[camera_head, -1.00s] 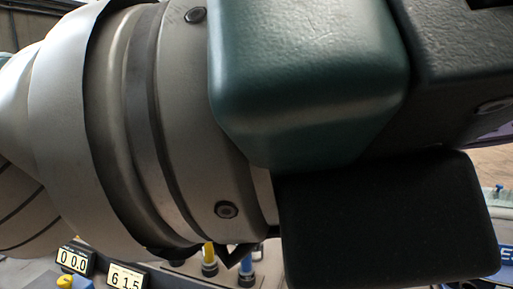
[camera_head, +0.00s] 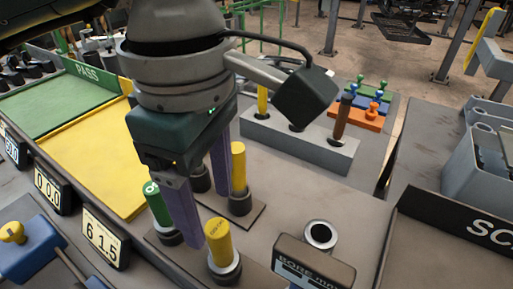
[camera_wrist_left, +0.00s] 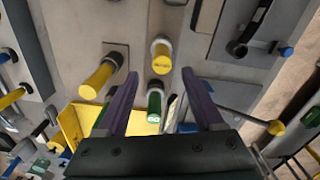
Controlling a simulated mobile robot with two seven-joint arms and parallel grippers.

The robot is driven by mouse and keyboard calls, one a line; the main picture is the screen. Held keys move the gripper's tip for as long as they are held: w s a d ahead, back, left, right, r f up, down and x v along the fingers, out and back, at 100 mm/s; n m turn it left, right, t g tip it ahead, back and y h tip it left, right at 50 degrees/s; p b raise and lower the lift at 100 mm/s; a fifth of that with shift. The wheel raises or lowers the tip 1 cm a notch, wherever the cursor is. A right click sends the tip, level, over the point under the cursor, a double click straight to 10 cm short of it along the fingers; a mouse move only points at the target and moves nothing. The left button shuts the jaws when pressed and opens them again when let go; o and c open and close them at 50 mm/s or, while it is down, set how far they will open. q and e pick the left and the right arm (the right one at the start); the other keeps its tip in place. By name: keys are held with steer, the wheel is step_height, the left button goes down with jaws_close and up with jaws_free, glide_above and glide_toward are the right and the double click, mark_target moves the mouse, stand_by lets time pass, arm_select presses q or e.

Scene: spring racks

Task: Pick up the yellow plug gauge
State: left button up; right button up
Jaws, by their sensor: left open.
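A yellow plug gauge (camera_head: 219,241) with dark lettering on its top stands upright in a dark base near the front; it also shows in the left wrist view (camera_wrist_left: 161,58). A green gauge (camera_head: 155,204) stands on the same plate. A second yellow gauge (camera_head: 238,166) stands on a plate behind; the left wrist view shows it at left (camera_wrist_left: 100,78). My left gripper (camera_head: 207,215) points down with its purple fingers open among these gauges. In the wrist view the lettered gauge appears between and beyond the fingertips (camera_wrist_left: 158,80); contact cannot be told. My right gripper is not in view.
A grey block (camera_head: 300,144) behind holds a yellow and a brown handle. A bore-gauge stand (camera_head: 315,262) with a ring is at right. Digital readouts (camera_head: 105,236) and a blue device (camera_head: 28,252) are at left. The yellow tray (camera_head: 90,150) looks empty.

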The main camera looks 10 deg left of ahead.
mark_target(217, 227)
arm_select(q)
steer(key=shift+s+f, duration=0.15)
steer(key=shift+f, duration=0.4)
steer(key=f, duration=0.1)
steer(key=f+p, duration=0.1)
steer(key=f, duration=0.3)
steer(key=shift+s+d+f, duration=0.15)
steer(key=shift+d, duration=0.15)
steer(key=shift+f, duration=0.25)
steer(key=shift+c, duration=0.4)
jaws_close()
